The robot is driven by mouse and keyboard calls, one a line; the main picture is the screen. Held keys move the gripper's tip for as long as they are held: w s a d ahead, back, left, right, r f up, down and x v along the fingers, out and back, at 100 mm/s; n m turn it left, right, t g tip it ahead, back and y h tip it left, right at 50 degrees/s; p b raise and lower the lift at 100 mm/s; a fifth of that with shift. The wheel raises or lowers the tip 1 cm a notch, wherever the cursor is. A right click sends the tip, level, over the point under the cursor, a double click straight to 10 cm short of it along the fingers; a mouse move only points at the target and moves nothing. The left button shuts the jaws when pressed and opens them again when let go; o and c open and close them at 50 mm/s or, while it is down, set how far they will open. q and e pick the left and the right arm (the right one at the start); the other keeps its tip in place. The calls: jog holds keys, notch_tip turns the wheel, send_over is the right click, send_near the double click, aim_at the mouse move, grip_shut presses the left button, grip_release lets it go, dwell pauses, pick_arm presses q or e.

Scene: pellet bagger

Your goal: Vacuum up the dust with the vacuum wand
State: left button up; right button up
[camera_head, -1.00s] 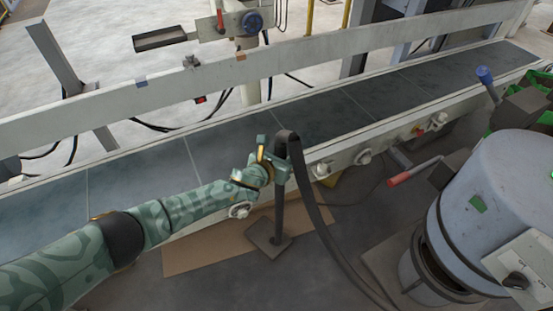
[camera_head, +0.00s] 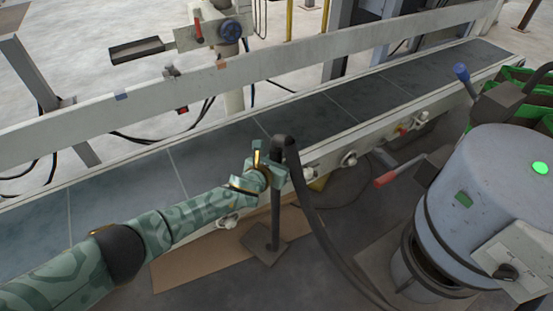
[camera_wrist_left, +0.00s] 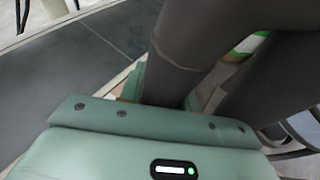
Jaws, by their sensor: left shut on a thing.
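The vacuum wand (camera_head: 276,206) is a dark tube with a bend at its top and a flat square head (camera_head: 264,243) low over the floor beside the conveyor. My left gripper (camera_head: 268,166) is shut on the wand's upper part. In the left wrist view, the dark wand (camera_wrist_left: 190,50) rises from between the jaws of my left gripper (camera_wrist_left: 150,105). A dark hose (camera_head: 325,240) runs from the wand down toward the grey-blue vacuum drum (camera_head: 490,185) at right. I cannot make out the dust. My right gripper is not in view.
The conveyor (camera_head: 215,150) with its dark belt crosses behind the wand. Its front side carries knobs and a red-handled lever (camera_head: 386,179). A brown cardboard sheet (camera_head: 190,265) lies on the floor by the wand head. Green crates (camera_head: 520,85) stand at far right.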

pick_arm(q)
jog(key=s+d+r+p, duration=0.2)
jog(key=s+d+p, duration=0.1)
jog(key=s+d, duration=0.7)
jog(key=d, duration=0.4)
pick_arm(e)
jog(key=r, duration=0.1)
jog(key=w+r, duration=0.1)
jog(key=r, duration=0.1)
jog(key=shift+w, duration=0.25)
pick_arm(q)
jog(key=shift+s+r, duration=0.1)
dwell(0.7)
